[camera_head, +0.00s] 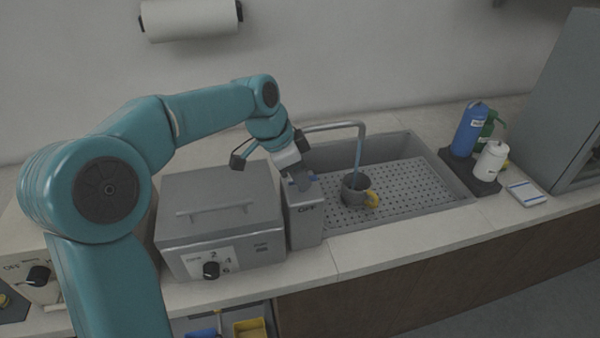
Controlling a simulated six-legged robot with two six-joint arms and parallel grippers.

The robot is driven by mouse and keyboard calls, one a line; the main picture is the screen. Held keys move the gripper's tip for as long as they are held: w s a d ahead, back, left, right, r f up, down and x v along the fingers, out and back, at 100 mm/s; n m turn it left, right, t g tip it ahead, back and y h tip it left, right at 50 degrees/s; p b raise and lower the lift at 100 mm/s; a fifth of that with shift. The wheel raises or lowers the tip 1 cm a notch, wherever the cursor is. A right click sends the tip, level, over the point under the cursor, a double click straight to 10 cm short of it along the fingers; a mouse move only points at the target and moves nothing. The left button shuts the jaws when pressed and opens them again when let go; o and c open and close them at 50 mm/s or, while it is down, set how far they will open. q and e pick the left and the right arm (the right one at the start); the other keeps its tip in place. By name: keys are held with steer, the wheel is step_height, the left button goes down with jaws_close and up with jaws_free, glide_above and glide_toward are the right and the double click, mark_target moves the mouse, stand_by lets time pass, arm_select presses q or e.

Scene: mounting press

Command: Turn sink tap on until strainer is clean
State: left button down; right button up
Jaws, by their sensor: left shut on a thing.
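The sink tap (340,125) is a bent grey spout over the sink. A blue stream of water (357,150) falls from its end. Below the stream, the strainer (350,193), a dark grey cup shape with a yellow handle (371,198), stands upright on the perforated sink floor. I cannot tell whether it is clean. A grey box marked OFF (304,222) stands at the sink's left end. My left gripper (297,178) is at the top of this box, shut on a small blue tap handle (311,178), mostly hidden by the gripper. My right gripper is out of view.
A lidded grey machine (220,210) with a black dial stands left of the box. Blue (470,130), green and white (490,160) bottles stand on a dark tray right of the sink (415,183). A paper roll (190,18) hangs on the wall.

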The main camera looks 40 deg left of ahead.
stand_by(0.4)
arm_select(q)
steer(key=c, duration=1.1)
jaws_free()
steer(key=shift+r, duration=0.1)
steer(key=p+v, duration=0.1)
steer(key=v, duration=1.5)
steer(key=shift+r, duration=0.1)
